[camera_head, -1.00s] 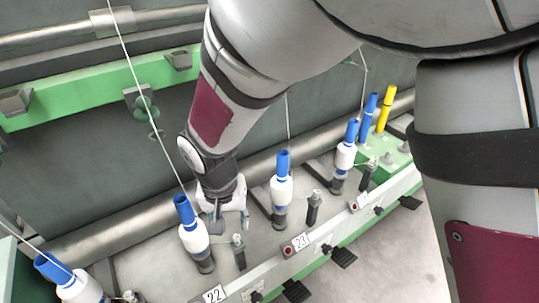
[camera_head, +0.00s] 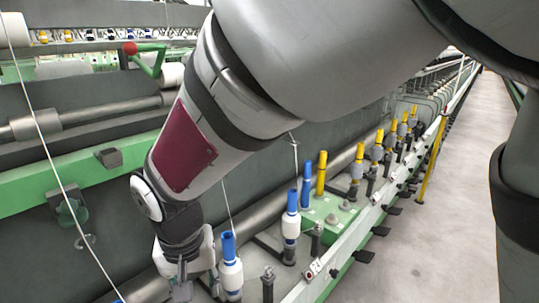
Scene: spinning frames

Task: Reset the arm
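My gripper (camera_head: 185,287) is at the lower left of the head camera view, at the end of my arm, pointing down. It is beside a white-wound bobbin with a blue top (camera_head: 230,262), on that bobbin's left. The fingers are small and partly cut off near the bottom edge, so I cannot tell whether they are open or shut. I see nothing clearly held. My arm reaches across the upper middle of the view.
Another white-wound blue bobbin (camera_head: 291,217), a bare blue tube (camera_head: 306,184) and a yellow tube (camera_head: 321,174) stand along the spinning frame. More yellow-topped bobbins recede behind. A green lever with a red knob (camera_head: 130,48) is at upper left.

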